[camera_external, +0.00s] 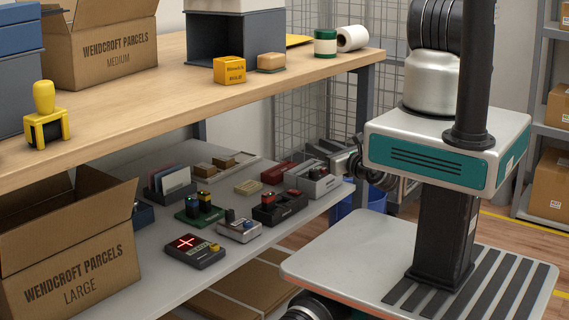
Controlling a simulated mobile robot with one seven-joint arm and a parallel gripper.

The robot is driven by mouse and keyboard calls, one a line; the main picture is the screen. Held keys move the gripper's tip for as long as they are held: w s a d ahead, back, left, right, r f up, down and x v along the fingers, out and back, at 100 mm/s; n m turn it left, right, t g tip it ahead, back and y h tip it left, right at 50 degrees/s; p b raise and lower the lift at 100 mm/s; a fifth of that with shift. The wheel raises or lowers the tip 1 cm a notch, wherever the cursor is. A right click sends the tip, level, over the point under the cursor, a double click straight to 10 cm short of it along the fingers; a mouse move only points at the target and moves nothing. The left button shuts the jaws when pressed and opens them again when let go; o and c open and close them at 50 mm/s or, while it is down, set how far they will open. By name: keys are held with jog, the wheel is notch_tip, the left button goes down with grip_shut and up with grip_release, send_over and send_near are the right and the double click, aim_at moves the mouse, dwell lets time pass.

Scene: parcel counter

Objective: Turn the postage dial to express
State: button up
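Which item is the postage dial, and where it points, I cannot tell at this size. On the lower shelf, a dark device (195,251) shows a lit red cross and has a small yellow knob (214,247) at its right end. My gripper (325,152) is at the right end of the lower shelf, above and behind a grey box, apart from both devices. Its fingers are too small and dark to read.
A grey box (316,183) and a dark box with a red part (280,208) stand right of the devices. A green-based unit (199,213) and a card holder (171,184) stand left. A large open carton (70,260) fills the shelf's left; the wooden counter (160,110) overhangs.

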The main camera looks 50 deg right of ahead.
jog(key=s+f+n+y+b, duration=0.2)
jog(key=s+f+y+b, duration=0.25)
jog(key=s+f, duration=0.45)
jog(key=b, duration=0.4)
send_near(302, 173)
jog(key=shift+t, duration=0.3)
jog(key=w, duration=0.3)
jog(key=w+r, duration=0.1)
jog(key=w, duration=0.5)
jog(key=shift+w+d+r, duration=0.15)
jog(key=shift+w+r, duration=0.1)
jog(key=shift+w, duration=0.15)
